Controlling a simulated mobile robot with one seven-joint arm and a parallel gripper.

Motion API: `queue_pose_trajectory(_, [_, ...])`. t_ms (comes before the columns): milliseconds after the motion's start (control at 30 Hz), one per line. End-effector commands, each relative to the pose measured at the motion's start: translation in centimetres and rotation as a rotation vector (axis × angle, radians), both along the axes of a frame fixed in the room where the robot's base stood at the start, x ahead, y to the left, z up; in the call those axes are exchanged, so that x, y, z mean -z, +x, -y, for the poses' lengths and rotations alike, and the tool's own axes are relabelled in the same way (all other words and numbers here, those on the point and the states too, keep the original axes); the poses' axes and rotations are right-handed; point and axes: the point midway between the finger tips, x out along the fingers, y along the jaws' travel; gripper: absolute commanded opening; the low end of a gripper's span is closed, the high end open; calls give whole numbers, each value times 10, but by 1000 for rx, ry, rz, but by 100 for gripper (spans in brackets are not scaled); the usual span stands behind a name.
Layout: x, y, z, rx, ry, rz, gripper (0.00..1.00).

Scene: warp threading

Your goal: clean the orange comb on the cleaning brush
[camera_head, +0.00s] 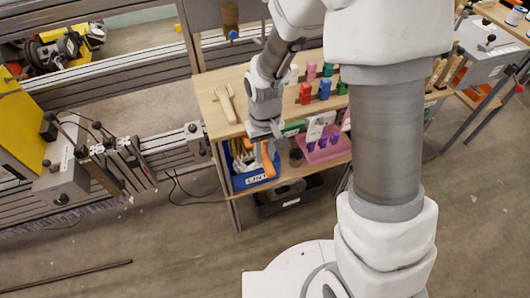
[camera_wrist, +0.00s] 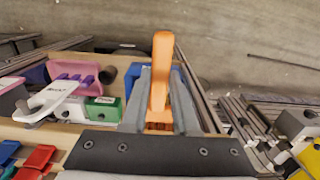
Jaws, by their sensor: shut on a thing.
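My gripper (camera_head: 264,130) is shut on the orange comb (camera_head: 268,161), just off the front edge of the wooden table and above a blue bin. In the wrist view the comb (camera_wrist: 161,68) stands out from between the two grey fingers (camera_wrist: 160,105), its long orange part pointing away from the gripper. Its teeth cannot be made out. A pale wooden tool (camera_head: 223,102) lies on the left end of the tabletop. It may be the cleaning brush, but its bristles cannot be told at this size.
The wooden table (camera_head: 207,90) carries several coloured blocks. The blue bin (camera_head: 256,180) and a pink tray (camera_head: 325,151) are on the shelf below. A metal frame with clamps (camera_head: 185,147) stands to the left. My arm hides part of the table's right side.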

Motion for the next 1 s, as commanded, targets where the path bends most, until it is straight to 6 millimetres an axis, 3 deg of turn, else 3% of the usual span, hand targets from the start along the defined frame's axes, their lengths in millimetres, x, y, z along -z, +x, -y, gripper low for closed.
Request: queue_pose_trajectory(1000, [0, -94, 27, 0, -1, -5, 0])
